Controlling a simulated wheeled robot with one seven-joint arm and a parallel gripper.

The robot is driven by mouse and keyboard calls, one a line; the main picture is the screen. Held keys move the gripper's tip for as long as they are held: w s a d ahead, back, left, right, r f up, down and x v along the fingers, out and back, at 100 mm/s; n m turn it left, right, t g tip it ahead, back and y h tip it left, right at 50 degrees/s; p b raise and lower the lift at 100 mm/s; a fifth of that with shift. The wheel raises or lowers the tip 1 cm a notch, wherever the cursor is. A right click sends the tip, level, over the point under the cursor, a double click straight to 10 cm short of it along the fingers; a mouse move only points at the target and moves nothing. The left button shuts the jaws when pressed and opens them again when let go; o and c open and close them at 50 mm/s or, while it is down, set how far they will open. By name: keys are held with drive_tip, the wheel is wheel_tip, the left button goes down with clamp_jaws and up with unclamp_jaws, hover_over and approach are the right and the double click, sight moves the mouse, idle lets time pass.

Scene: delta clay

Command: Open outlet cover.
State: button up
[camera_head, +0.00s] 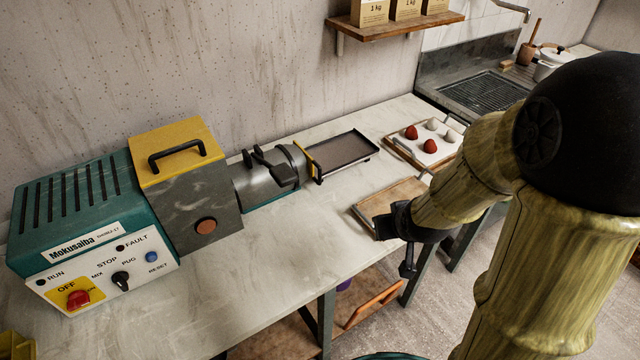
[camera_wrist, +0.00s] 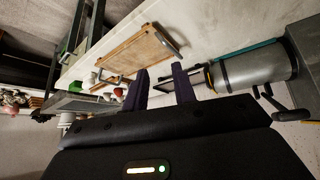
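The teal and grey machine (camera_head: 70,215) stands at the left of the worktop, with a metal barrel (camera_head: 262,180) running right from it. At the barrel's right end is a yellow-edged outlet end (camera_head: 310,160); whether its cover is shut is unclear. Black levers (camera_head: 272,165) sit on the barrel. In the wrist view the barrel (camera_wrist: 250,70) is to the right, with a yellow edge (camera_wrist: 208,78) near it. My gripper (camera_head: 393,248) is at the worktop's front edge, right of and apart from the outlet. In the wrist view its fingers (camera_wrist: 160,68) are apart and empty.
A dark tray (camera_head: 345,155) lies beyond the outlet. A wooden board with a handle (camera_head: 390,198) lies close to my gripper. A tray with red and white balls (camera_head: 425,145) is behind it. A sink (camera_head: 485,92) is at the back right. The worktop's front middle is clear.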

drive_tip(key=w+a+f+n+t+y+b, duration=0.1)
drive_tip(key=w+a+f+t+y+b, duration=0.1)
drive_tip(key=w+a+f+b, duration=0.1)
drive_tip(key=w+a+f+n+t+y+b, duration=0.1)
drive_tip(key=w+a+f+t+b, duration=0.2)
drive_tip(key=b, duration=0.1)
drive_tip(key=w+a+f+t+y+b, duration=0.2)
drive_tip(key=w+a+f+b, duration=0.1)
drive_tip(key=w+f+b, duration=0.1)
drive_tip(key=shift+w+a+f+n+t+y, duration=0.1)
drive_tip(key=shift+a+n+t+y, duration=0.05)
drive_tip(key=shift+n+t+y, duration=0.2)
drive_tip(key=shift+w+a+t+y+b, duration=0.2)
drive_tip(key=shift+a+t+y+b, duration=0.25)
drive_tip(key=shift+t+b, duration=0.4)
drive_tip(key=shift+r, duration=0.3)
